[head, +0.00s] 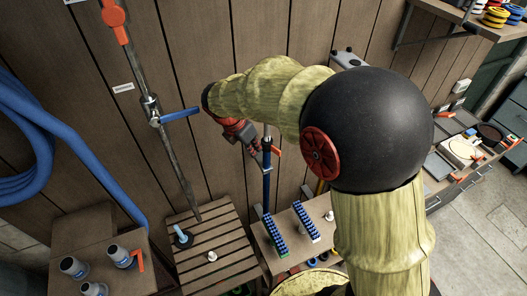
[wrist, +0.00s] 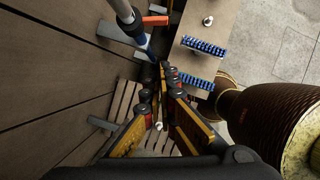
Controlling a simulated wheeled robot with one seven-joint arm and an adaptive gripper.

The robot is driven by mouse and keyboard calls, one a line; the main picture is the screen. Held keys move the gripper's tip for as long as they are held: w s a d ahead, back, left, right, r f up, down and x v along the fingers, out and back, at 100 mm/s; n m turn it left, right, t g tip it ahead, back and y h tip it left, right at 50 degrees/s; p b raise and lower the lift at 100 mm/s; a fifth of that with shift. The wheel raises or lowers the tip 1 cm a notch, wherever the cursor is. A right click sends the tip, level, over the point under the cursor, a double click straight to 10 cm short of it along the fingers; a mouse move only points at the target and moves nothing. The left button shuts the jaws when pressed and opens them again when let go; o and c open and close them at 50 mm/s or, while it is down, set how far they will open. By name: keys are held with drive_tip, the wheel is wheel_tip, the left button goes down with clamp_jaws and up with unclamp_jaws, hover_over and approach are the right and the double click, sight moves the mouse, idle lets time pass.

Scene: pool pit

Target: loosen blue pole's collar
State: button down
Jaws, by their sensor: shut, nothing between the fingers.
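The blue pole (head: 266,184) stands upright near the plank wall, with a thinner pale grey tube above its blue part. An orange lever (head: 277,151) sticks out to the right at the collar height. In the wrist view the blue pole (wrist: 142,40) runs down from the top, with the orange lever (wrist: 155,20) to its right. My gripper (head: 256,150) is beside the pole, just left of it and near the collar. In the wrist view its fingertips (wrist: 168,74) are together and hold nothing, a little below the lever. The collar body is partly hidden by my gripper in the head view.
A grey wall pole (head: 173,150) with a blue lever (head: 181,115) stands to the left. Blue brushes (head: 275,236) lie on a wooden bench below. A slatted wooden stand (head: 215,262) and blue hose (head: 40,130) are at left. A drawer bench (head: 455,185) is at right.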

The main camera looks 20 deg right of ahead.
sight(272, 147)
drive_tip(key=w+d+f, duration=0.2)
drive_tip(key=d+f, duration=0.5)
drive_tip(key=f, duration=0.2)
drive_tip(key=shift+w+p, duration=0.3)
drive_tip(key=shift+p, duration=0.15)
drive_tip(key=shift+d, duration=0.1)
drive_tip(key=shift+d, duration=0.1)
